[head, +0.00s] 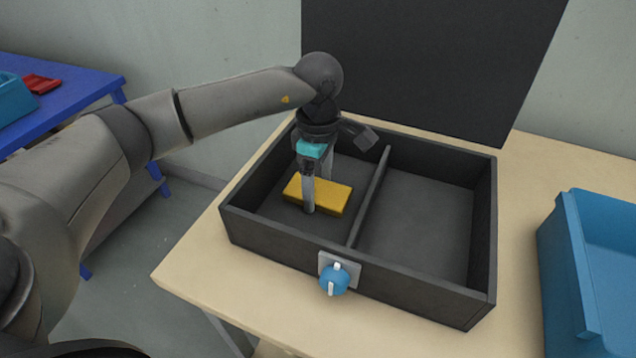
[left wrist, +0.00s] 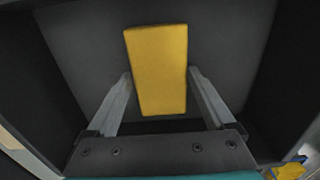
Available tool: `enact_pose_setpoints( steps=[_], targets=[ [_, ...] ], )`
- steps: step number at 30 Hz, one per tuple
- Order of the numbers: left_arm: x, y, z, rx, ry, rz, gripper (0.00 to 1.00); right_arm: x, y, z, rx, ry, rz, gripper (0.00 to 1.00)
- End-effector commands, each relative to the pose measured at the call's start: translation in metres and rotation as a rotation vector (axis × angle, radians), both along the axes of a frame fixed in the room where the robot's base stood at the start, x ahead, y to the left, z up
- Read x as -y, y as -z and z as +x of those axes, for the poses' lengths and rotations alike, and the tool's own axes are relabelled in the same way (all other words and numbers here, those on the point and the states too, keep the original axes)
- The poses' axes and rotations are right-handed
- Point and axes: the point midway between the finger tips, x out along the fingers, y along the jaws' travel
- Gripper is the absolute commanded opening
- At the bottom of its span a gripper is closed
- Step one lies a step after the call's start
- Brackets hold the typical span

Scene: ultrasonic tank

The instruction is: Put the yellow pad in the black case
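The black case (head: 395,295) stands open on the wooden table, its inside split by a divider (head: 370,197). The yellow pad (head: 333,196) is inside the left compartment, low down near the floor; I cannot tell whether it touches the floor. My left gripper (head: 316,190) points down into that compartment. Its fingers stand on either side of the pad. My right gripper is not in view.
The case's raised lid (head: 430,60) stands behind. A blue knob-like part (head: 334,280) is on the case's front wall. The right compartment (head: 420,230) is empty. A blue bin (head: 565,270) stands at the right. A blue table (head: 85,75) is at the far left.

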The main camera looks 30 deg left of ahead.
Motion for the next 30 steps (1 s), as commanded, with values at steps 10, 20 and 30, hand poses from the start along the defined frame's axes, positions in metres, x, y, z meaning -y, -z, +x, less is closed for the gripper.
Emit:
enact_pose_setpoints(
  steps=[10,20,30],
  targets=[
    [0.0,-0.001,0.0,0.0,-0.001,0.0,1.0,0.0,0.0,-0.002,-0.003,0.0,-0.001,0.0],
    [0.0,-0.032,0.001,0.004,-0.001,0.0,1.0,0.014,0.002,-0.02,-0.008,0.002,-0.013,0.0],
    [0.0,-0.1,0.001,0.003,0.0,-0.001,1.0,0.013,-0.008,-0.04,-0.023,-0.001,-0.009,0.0]
  ],
)
